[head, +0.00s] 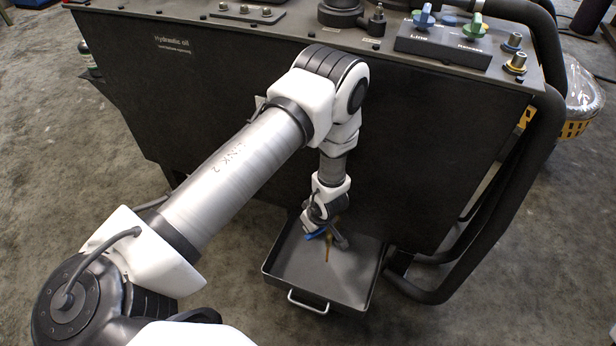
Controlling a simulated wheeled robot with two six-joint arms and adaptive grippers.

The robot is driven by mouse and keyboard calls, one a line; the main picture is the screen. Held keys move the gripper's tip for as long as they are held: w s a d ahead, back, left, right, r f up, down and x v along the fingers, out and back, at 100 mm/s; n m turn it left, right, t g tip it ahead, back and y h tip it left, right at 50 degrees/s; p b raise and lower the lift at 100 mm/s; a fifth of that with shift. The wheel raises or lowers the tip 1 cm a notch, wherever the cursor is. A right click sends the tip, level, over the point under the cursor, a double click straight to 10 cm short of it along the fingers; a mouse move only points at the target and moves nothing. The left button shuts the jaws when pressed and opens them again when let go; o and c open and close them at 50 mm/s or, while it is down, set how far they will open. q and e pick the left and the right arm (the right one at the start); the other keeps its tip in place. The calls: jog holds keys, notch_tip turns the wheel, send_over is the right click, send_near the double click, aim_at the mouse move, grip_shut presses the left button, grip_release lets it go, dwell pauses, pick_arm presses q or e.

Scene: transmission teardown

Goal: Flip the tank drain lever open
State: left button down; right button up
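My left arm reaches down in front of the dark hydraulic oil tank (230,75). My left gripper (334,232) is low at the tank's front face, above a drain pan. A small blue piece (316,233), probably the drain lever, shows right beside the gripper. A thin brass-coloured part (328,252) shows just below it. The gripper and wrist hide most of the drain, so I cannot tell how the lever is turned or whether the fingers touch it. The fingers are too small and covered to tell their opening. My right gripper is out of view.
The dark drain pan (290,268), with a front handle (308,302), lies on the floor below the gripper. A thick black tube frame (505,200) stands at the right. Blue and green valve knobs (424,17) are on the tank's top. Floor at lower right is clear.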

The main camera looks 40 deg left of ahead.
pick_arm(q)
jog(key=shift+s+d+r+n+p, duration=0.2)
jog(key=shift+d+r+n+p, duration=0.1)
jog(key=shift+d+p, duration=0.1)
jog(key=shift+s+d+f+p, duration=0.15)
jog(key=shift+d+f+p, duration=0.05)
jog(key=shift+d+p, duration=0.35)
jog(key=shift+s+d+f+p, duration=0.15)
jog(key=shift+d+p, duration=0.5)
jog(key=shift+d, duration=0.4)
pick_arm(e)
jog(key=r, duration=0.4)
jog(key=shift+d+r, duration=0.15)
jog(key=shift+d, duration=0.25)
pick_arm(q)
jog(key=shift+d, duration=0.2)
